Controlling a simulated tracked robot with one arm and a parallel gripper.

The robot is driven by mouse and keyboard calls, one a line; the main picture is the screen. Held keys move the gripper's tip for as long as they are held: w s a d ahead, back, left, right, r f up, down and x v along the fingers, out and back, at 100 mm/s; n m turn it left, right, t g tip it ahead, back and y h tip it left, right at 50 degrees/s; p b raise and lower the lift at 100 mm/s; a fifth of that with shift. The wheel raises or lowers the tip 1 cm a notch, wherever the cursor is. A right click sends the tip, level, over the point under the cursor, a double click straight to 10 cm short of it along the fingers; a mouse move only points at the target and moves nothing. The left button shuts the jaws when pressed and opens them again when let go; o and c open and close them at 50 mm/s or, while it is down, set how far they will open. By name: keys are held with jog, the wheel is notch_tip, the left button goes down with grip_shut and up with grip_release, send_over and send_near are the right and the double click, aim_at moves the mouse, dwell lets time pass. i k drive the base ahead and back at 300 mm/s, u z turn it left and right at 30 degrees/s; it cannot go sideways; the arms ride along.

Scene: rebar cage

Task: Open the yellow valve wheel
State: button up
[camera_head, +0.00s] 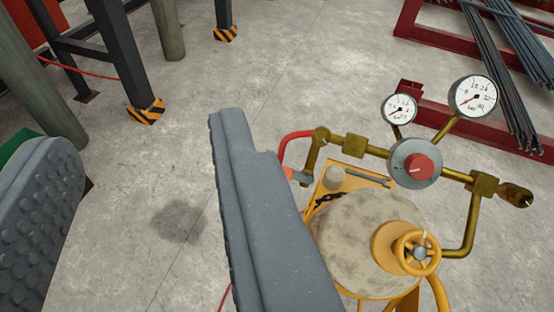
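The yellow valve wheel (418,252) is at the lower right, on a yellow fitting on the rounded, stained top of a cylinder (350,235). It is a small spoked ring with a grey hub and shows whole. My gripper (145,165) is open, with its two grey padded fingers wide apart and only floor between them. The right finger passes in front of the cylinder's left side and hides part of it. The wheel lies to the right of both fingers, outside the gap. I cannot tell how far the wheel is turned.
Brass pipes with a red-knobbed regulator (415,165) and two gauges (473,97) stand close behind the wheel. A red hose (295,142) leaves at left. Dark posts with striped feet (146,111) stand at upper left, and a red rack with rebar (500,75) at upper right. Concrete floor is clear between.

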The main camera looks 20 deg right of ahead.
aim_at(418, 252)
jog(key=u, duration=0.05)
jog(key=k, duration=1.25)
jog(key=z, duration=0.7)
jog(key=i, duration=0.95)
jog(key=u, duration=0.1)
